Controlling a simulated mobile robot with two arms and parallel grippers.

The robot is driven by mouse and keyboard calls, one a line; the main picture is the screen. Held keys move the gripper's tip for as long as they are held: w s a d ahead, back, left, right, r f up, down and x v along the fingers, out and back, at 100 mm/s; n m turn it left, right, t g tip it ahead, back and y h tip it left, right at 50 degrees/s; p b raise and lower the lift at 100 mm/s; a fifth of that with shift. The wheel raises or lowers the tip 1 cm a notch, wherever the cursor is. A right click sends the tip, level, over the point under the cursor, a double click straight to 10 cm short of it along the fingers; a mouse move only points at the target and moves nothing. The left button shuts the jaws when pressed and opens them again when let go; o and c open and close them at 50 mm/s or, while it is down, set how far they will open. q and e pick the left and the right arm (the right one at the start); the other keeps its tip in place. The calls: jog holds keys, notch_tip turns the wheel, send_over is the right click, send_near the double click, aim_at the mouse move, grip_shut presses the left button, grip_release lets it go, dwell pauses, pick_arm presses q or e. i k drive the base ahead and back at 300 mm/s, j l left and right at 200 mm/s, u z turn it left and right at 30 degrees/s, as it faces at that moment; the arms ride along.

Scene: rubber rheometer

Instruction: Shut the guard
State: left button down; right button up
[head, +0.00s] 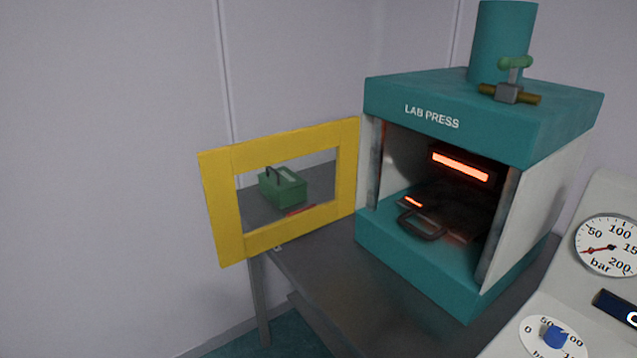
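The guard (222,213) is a yellow frame with a window, hinged at the left front edge of the teal lab press (410,121). It stands open, swung out to the left. The press opening is uncovered. Inside it a dark plate with a looped handle (423,226) lies on the lower part, and orange-red glowing strips (461,166) show above and at the left. Neither of my grippers is in the head view.
The press stands on a dark grey table (345,300). A green box with a handle (283,188) and a red item (300,211) show through the guard's window. A panel with a bar gauge (608,246) and a blue knob (555,336) is at the right. The table in front of the press looks clear.

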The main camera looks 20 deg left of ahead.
aim_at(218, 166)
jog(key=j+z, duration=0.15)
jog(key=z, duration=0.2)
jog(key=i+j+z, duration=0.1)
jog(key=j+z, duration=0.25)
jog(key=z, duration=0.4)
jog(key=j+z, duration=0.15)
jog(key=j, duration=0.45)
jog(key=j+z, duration=0.15)
jog(key=j, duration=0.45)
jog(key=k+j+z, duration=0.1)
jog(key=j, duration=0.5)
jog(key=k+j+z, duration=0.15)
jog(key=j, duration=0.45)
